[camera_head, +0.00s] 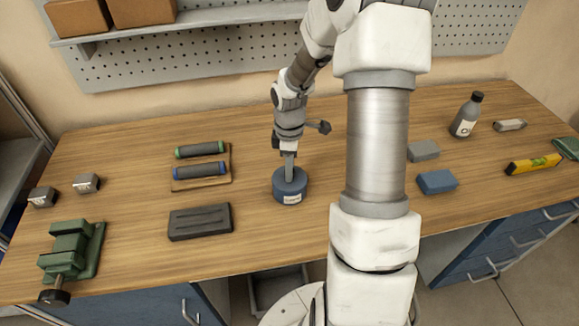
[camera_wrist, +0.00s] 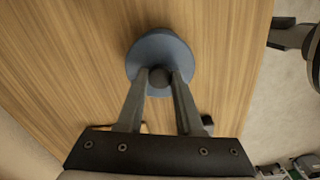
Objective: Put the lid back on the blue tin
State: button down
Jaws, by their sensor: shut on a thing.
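The blue tin (camera_head: 292,194) stands upright near the middle of the wooden bench, its pale label facing the front. A round blue lid (camera_wrist: 160,46) with a small dark knob (camera_wrist: 158,78) fills the top of the wrist view. My gripper (camera_head: 290,175) points down at the tin's top and is shut on the lid's knob; its fingertips also show in the wrist view (camera_wrist: 158,84). The lid is over the tin and looks roughly level with its rim. I cannot tell whether it is fully seated. The tin's body is hidden below the lid in the wrist view.
A dark slotted block (camera_head: 201,221) and a wooden board (camera_head: 228,165) with two rollers lie left of the tin. A green vise (camera_head: 73,248) is at the far left. Blue (camera_head: 437,181) and grey (camera_head: 424,150) blocks, a bottle (camera_head: 466,116) and a yellow level (camera_head: 533,164) are right.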

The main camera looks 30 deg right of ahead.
dwell(0.4)
jog(key=shift+c, duration=2.4)
grip_release()
jog(key=shift+o, duration=0.2)
jog(key=o, duration=0.4)
jog(key=shift+o, duration=0.2)
jog(key=shift+r+p, duration=3)
jog(key=shift+r, duration=0.5)
jog(key=shift+c, duration=0.2)
grip_shut()
